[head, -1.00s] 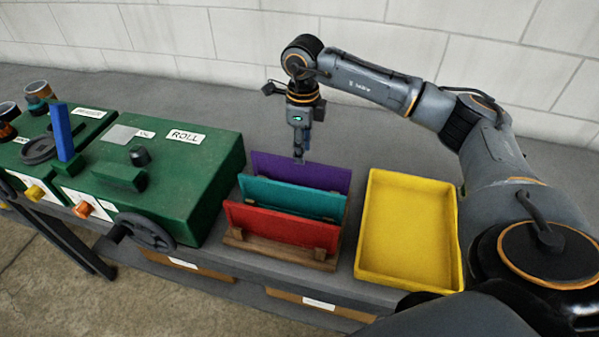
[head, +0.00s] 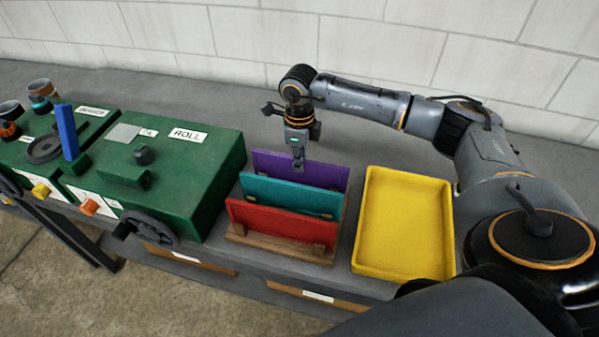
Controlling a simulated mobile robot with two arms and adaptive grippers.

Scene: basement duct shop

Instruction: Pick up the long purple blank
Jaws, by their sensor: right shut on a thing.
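The long purple blank (head: 322,173) stands on edge in the rear slot of a wooden rack (head: 265,246) on the grey bench. A teal blank (head: 290,196) and a red blank (head: 278,222) stand in front of it and hide its lower part. The blank still sits in the rack. My left gripper is not in view.
An empty yellow tray (head: 405,222) lies right of the rack. A green machine marked ROLL (head: 185,170), with a handwheel (head: 150,229), stands close on the left. A blue upright bar (head: 67,132) rises further left. The bench behind is clear.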

